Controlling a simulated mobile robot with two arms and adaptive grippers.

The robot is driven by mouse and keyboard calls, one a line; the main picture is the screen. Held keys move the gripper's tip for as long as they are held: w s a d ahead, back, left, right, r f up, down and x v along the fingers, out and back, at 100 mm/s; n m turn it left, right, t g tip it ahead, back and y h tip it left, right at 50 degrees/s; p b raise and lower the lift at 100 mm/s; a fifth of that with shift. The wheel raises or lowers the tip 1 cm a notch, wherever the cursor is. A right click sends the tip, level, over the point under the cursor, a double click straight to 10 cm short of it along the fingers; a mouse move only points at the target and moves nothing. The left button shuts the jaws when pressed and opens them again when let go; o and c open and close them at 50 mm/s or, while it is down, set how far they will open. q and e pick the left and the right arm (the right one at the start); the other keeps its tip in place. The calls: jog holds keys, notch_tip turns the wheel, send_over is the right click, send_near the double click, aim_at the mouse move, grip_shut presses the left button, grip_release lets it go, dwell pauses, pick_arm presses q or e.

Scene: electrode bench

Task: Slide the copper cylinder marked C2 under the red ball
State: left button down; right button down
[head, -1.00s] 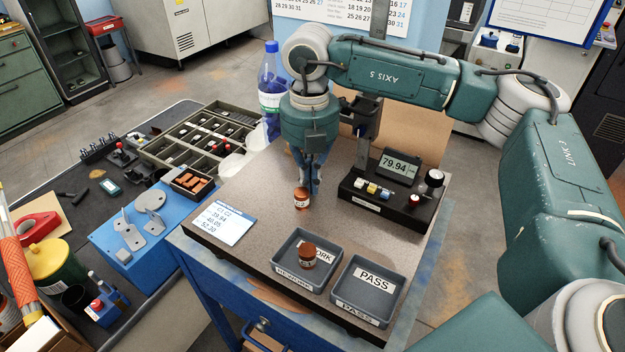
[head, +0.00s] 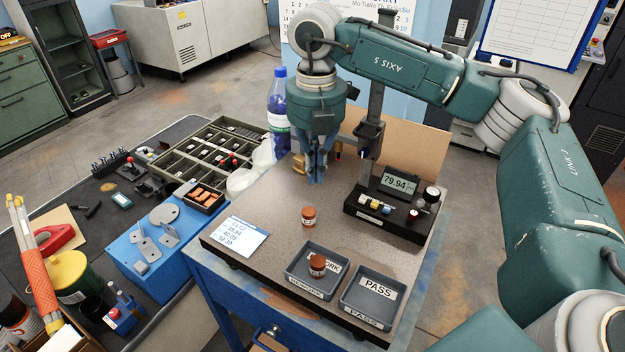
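A copper cylinder (head: 309,216) stands upright on the speckled plate (head: 270,205). A second copper cylinder (head: 317,265) stands in the REWORK tray (head: 298,285). Their marks are too small to read, so I cannot tell which is C2. My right gripper (head: 318,176) points down behind and above the cylinder on the plate, apart from it. Its fingers look close together, but the gap is unclear and nothing shows held at the tips. The gauge column (head: 373,110) stands right of the gripper with its probe pointing down. I cannot make out the red ball. My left gripper is out of view.
The readout (head: 399,184) shows 79.94 on a black box (head: 385,220) at the plate's right. The PASS tray (head: 377,297) is at the front right. A bottle (head: 279,110) stands behind left. A card (head: 236,238) lies left.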

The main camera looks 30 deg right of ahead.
jog(key=n+b, duration=0.6)
jog(key=n, duration=1.1)
send_over(301, 236)
jog(key=w+d, duration=0.1)
jog(key=w, duration=0.1)
jog(key=s+a+n+b, duration=0.2)
jog(key=n+b, duration=0.1)
jog(key=n, duration=0.7)
jog(key=s+a+n+b, duration=0.2)
jog(key=s+n, duration=0.1)
jog(key=n, duration=0.7)
notch_tip(301, 236, down, 9)
jog(key=shift+w+d+r+p, duration=0.1)
jog(key=shift+w+p, duration=0.05)
jog(key=shift+p, duration=0.9)
jog(key=shift+w+d+f+p, duration=0.3)
jog(key=shift+w+d+p, duration=0.25)
jog(key=shift+w+d, duration=0.1)
jog(key=shift+w+d+f+p, duration=0.25)
jog(key=shift+w+d+p, duration=0.25)
jog(key=shift+w+d, duration=0.1)
jog(key=shift+w+d+f, duration=0.1)
jog(key=shift+w+d, duration=0.1)
